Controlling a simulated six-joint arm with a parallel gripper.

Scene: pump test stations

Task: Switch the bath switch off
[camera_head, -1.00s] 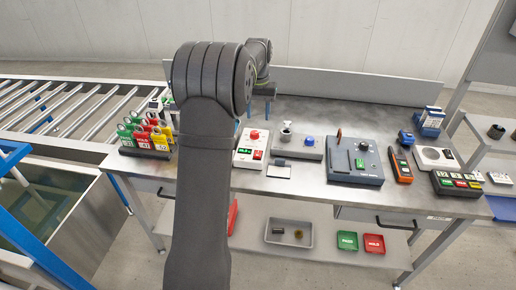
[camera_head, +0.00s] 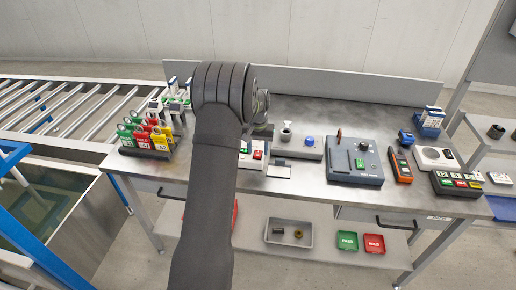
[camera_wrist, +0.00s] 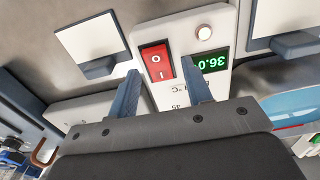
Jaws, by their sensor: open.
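The bath switch (camera_wrist: 156,62) is a red rocker marked O and I on a white control box (camera_wrist: 205,18). I cannot tell which end is pressed in. A lit green display (camera_wrist: 210,62) beside it reads 36.0, upside down in the wrist view. My gripper (camera_wrist: 160,80) is open, its two blue-grey fingers on either side of the rocker's near end, with nothing between them. Contact with the switch cannot be told. In the head view the box (camera_head: 247,163) and its red switch (camera_head: 258,154) show partly behind my arm; the fingertips are hidden there.
White plates (camera_wrist: 92,42) flank the box in the wrist view. On the bench, a rack of coloured tags (camera_head: 147,138) stands left, a grey valve block (camera_head: 297,149) and dark tester (camera_head: 354,170) right. The front middle of the bench (camera_head: 310,190) is bare.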

